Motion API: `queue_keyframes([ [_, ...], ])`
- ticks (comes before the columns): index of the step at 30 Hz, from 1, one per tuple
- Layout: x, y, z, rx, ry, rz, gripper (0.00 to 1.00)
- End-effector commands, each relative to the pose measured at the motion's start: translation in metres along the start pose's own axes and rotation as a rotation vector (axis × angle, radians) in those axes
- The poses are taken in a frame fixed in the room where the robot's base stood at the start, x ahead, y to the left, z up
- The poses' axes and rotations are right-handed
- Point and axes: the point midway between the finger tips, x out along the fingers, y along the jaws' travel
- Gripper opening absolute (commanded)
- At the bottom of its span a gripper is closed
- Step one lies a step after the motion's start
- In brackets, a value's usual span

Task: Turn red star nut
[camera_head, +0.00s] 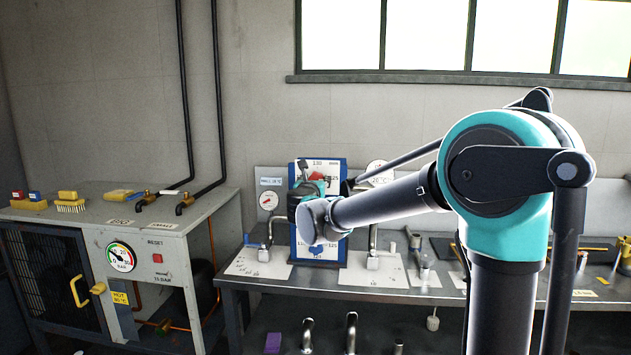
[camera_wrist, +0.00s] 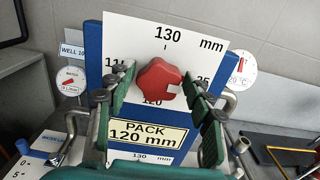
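The red star nut (camera_wrist: 158,77) is on the white face of a blue-edged dial board (camera_wrist: 92,55) marked in mm. A pale notch shows on the nut's right side, and the numbers beneath it are partly covered. My gripper (camera_wrist: 157,92) is open, its green-padded fingers spread left and right of the nut with gaps on both sides. In the head view the nut (camera_head: 319,162) is small and partly blocked by my arm. Whether the fingers reach the nut's depth I cannot tell.
A "PACK 120 mm" label (camera_wrist: 148,134) sits below the nut. Round gauges (camera_wrist: 69,80) (camera_wrist: 242,65) and bent metal pipes flank the board. The workbench (camera_head: 415,297) holds loose tools at right; a machine cabinet (camera_head: 155,262) with brushes on top stands left.

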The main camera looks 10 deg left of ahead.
Motion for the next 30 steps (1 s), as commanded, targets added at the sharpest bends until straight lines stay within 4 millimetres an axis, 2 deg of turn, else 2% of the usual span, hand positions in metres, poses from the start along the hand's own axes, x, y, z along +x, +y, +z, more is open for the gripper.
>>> queue_keyframes([
  [1,-0.0001,0.0001,0.0000,0.000,0.000,0.000,0.42],
  [9,-0.0002,0.0001,0.0000,0.000,0.000,0.000,0.11],
  [20,-0.0002,0.0004,0.0000,-0.067,0.000,0.000,0.11],
  [30,-0.0003,0.0018,-0.0003,-0.326,0.000,0.000,0.11],
])
